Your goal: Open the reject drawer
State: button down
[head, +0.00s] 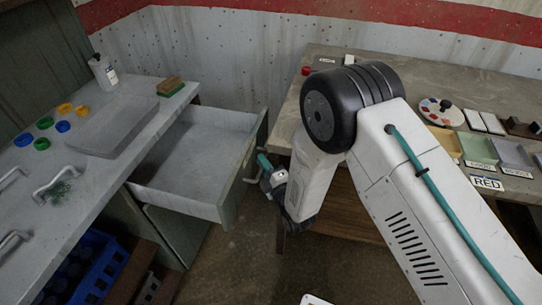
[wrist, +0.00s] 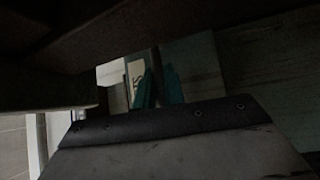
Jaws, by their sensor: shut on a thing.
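The drawer (head: 178,200) under the left workbench is pulled well out, and its grey inside looks empty. Its front panel faces right and carries a pale bar handle (head: 250,168). My gripper (head: 262,168) is at this handle, low in the gap between the two benches, and is shut on it. The grip itself is small and partly hidden by my wrist. In the dark wrist view the teal fingers of my gripper (wrist: 158,88) stand close together, with a pale lettered label (wrist: 135,80) beside them. The handle is not clear there.
The left workbench (head: 130,85) carries a grey tray (head: 115,125), coloured rings, a bottle (head: 103,72) and a brown-green block (head: 170,87). A blue crate (head: 95,270) sits below. The right table (head: 400,75) holds trays and labels. Floor shows between them.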

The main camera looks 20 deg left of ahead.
jog(key=shift+w+d, duration=0.1)
jog(key=shift+d, duration=0.1)
jog(key=c, duration=1.5)
grip_release()
jog(key=v, duration=0.7)
jog(key=shift+s+d, duration=0.25)
jog(key=shift+d, duration=0.05)
